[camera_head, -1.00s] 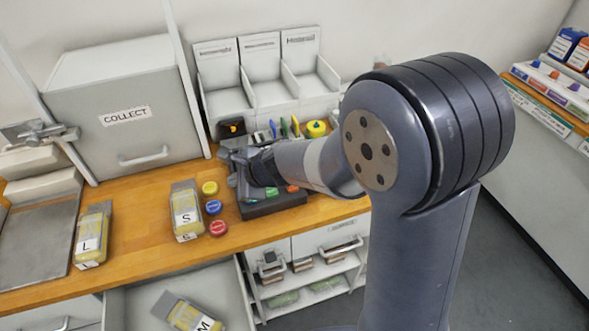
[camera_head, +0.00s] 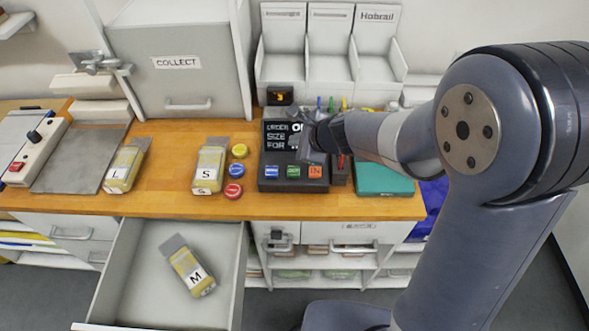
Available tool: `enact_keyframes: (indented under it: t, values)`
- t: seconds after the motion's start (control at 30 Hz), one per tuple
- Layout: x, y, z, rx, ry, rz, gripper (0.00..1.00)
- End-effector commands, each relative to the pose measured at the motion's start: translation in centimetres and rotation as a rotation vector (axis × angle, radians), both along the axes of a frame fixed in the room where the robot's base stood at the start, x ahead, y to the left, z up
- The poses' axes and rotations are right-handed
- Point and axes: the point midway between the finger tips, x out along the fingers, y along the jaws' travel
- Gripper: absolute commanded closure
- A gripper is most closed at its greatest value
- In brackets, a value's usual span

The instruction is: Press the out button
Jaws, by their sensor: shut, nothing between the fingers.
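A dark terminal (camera_head: 268,185) stands on the wooden counter, with a lit screen (camera_head: 277,134) of white text, partly hidden by my gripper. Along its front are a blue button (camera_head: 272,172), a green button (camera_head: 293,172) and an orange button (camera_head: 315,172). The orange one seems to read IN; the labels on the other two are too small to read surely. My gripper (camera_head: 304,150) is shut and empty. It is in front of the right part of the screen, above and behind the buttons as seen here. I cannot tell its exact height, and no contact with a button shows.
Red, blue and yellow round pieces (camera_head: 237,171) and the S package (camera_head: 208,168) lie left of the terminal. A teal box (camera_head: 383,180) is at its right. An open drawer (camera_head: 150,285) holding the M package (camera_head: 188,267) juts out below the counter.

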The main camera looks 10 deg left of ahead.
Motion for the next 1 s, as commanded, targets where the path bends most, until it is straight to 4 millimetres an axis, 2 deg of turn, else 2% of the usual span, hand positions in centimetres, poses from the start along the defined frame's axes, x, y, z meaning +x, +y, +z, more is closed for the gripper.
enact_keyframes:
  t: [0.27, 0.8, 1.0]
  values:
    - [0.0, 0.0, -1.6, 0.0, 0.0, 0.0, 1.0]
    - [0.0, 0.0, -8.2, 0.0, 0.0, 0.0, 1.0]
    - [0.0, 0.0, -8.9, 0.0, 0.0, 0.0, 1.0]
